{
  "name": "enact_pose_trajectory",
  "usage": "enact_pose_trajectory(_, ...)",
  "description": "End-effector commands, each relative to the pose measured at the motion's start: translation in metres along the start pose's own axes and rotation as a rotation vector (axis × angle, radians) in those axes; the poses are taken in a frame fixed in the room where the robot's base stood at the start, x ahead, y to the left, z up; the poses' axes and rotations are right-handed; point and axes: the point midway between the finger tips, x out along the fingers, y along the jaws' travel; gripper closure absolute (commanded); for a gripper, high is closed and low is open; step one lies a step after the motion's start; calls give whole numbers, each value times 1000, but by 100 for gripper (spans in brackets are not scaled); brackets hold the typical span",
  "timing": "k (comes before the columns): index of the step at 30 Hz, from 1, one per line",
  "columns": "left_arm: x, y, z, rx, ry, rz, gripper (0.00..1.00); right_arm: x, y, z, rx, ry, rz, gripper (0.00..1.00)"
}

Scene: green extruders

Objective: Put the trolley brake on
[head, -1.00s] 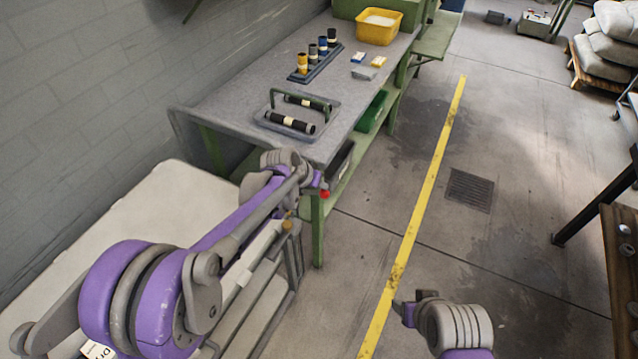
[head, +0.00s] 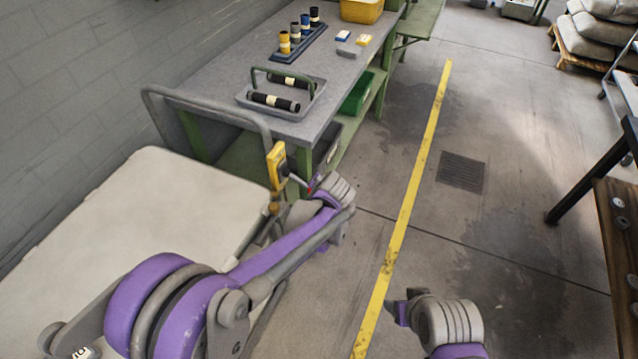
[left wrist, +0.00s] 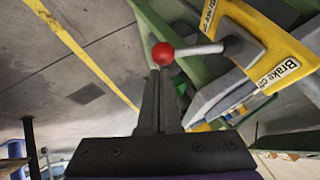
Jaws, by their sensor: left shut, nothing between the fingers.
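The trolley (head: 110,205) has a pale flat bed and a grey push rail (head: 205,107), at the left in the head view. A grey lever (left wrist: 198,49) with a red ball knob (left wrist: 163,54) sticks out from the plate. My left gripper (left wrist: 158,80) is shut and empty, its tips right at the knob; I cannot tell whether they touch. My right gripper (head: 398,308) is low in the head view, its fingers unclear.
A green-framed workbench (head: 230,75) stands just beyond the trolley, holding a tray (head: 297,108) of black rollers and a yellow bin (head: 361,10). The floor around the yellow line (head: 405,200) is clear. A brown-topped bench (head: 617,255) stands at the right.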

Motion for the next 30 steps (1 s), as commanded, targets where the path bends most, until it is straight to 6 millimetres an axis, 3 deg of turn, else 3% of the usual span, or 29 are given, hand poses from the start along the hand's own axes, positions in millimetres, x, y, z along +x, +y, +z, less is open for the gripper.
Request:
enact_pose_trajectory(10, 10, 6, 7, 0, 0, 1, 100, 9, 0, 5, 0, -3, 0, 39)
enact_pose_trajectory(30, 10, 4, 7, -2, -4, 1, 100, 8, 0, 4, 0, -3, 0, 39)
